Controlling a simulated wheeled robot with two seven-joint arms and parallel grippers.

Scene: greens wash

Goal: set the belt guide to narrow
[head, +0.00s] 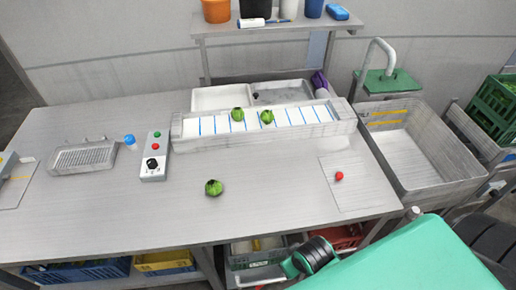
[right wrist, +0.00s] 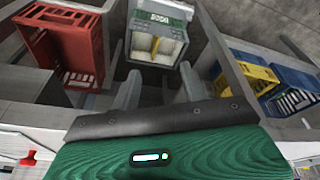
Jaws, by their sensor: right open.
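The belt (head: 292,117) is a long pale trough with blue cross lines at the back of the steel table (head: 110,190). Two green vegetables (head: 237,114) sit on it. A red knob (head: 339,176) stands on a pale plate (head: 352,197) at the right of the table. It also shows at the left edge of the right wrist view (right wrist: 28,160). Which part is the belt guide, and its setting, I cannot tell. My right gripper (right wrist: 160,92) is open and empty, near the table's front edge and apart from the knob. My left gripper is out of view.
A control box (head: 154,156) with green, red and black controls stands left of the belt. A green vegetable (head: 213,187) lies mid-table. Crates, including a red one (right wrist: 75,45), sit under the table. A sink (head: 415,155) is at the right.

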